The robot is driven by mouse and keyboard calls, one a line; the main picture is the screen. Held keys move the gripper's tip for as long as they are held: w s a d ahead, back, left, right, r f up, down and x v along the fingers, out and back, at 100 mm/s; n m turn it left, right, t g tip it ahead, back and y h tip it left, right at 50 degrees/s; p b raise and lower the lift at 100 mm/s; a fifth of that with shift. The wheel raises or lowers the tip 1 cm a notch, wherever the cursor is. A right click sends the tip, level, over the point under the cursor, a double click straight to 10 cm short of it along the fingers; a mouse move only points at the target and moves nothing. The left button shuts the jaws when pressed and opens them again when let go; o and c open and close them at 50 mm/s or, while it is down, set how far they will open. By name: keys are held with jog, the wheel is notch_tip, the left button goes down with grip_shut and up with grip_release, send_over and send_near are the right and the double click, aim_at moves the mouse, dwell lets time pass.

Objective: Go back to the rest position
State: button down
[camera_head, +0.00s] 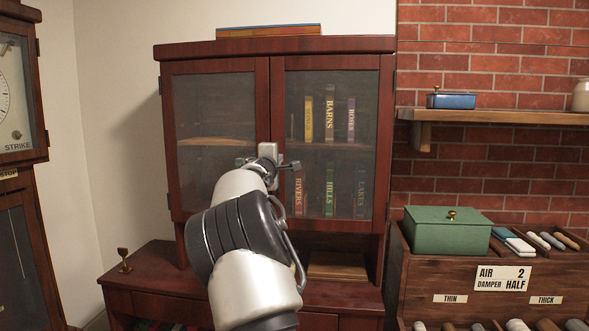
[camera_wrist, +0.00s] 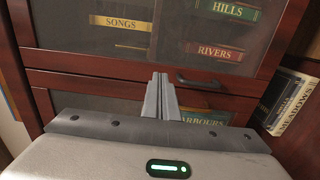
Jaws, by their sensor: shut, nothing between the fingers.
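My gripper (camera_head: 268,160) is in front of the middle of the dark red glass-doored cabinet (camera_head: 277,47) in the head view, at the level where its two doors meet. In the wrist view its two fingers (camera_wrist: 160,95) are together with nothing between them. A dark door handle (camera_wrist: 197,82) shows just beyond the fingers; I cannot tell whether they touch it. Both cabinet doors look shut. My arm hides part of the left door and the cabinet's lower part.
Books stand behind the glass, among them Barns (camera_head: 329,113) and Hills (camera_head: 329,190). A Meadows book (camera_wrist: 287,100) shows at right in the wrist view. A green box (camera_head: 447,232) tops the wooden rack (camera_head: 462,278) at right. A clock (camera_head: 15,90) stands at left.

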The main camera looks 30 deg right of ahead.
jog(key=shift+s+d+r, duration=0.1)
jog(key=shift+s+d, duration=0.7)
jog(key=shift+s, duration=0.35)
jog(key=shift+s+d+r, duration=0.1)
jog(key=shift+s+d, duration=0.7)
jog(key=shift+s, duration=0.3)
jog(key=s+a+m+g, duration=0.2)
jog(key=s+a+m, duration=0.15)
jog(key=s, duration=0.45)
jog(key=s+a+m+g, duration=0.2)
jog(key=s+m, duration=0.3)
jog(key=s, duration=0.4)
jog(key=s+a+f+g+y, duration=0.1)
jog(key=s+a+f+y, duration=0.3)
jog(key=s+a+f, duration=0.5)
jog(key=s+a+f+m+g+y, duration=0.15)
jog(key=s+a+f+y, duration=0.3)
jog(key=s+a, duration=0.7)
jog(key=s+a+f+g+y, duration=0.2)
jog(key=s+a+f+y, duration=0.1)
jog(key=s+a+f, duration=0.55)
notch_tip(320, 180, up, 29)
jog(key=a+p, duration=0.2)
jog(key=p, duration=2.6)
jog(key=shift+s+a, duration=0.25)
jog(key=shift+a, duration=0.15)
jog(key=shift+r+t, duration=0.1)
jog(key=shift+t, duration=0.15)
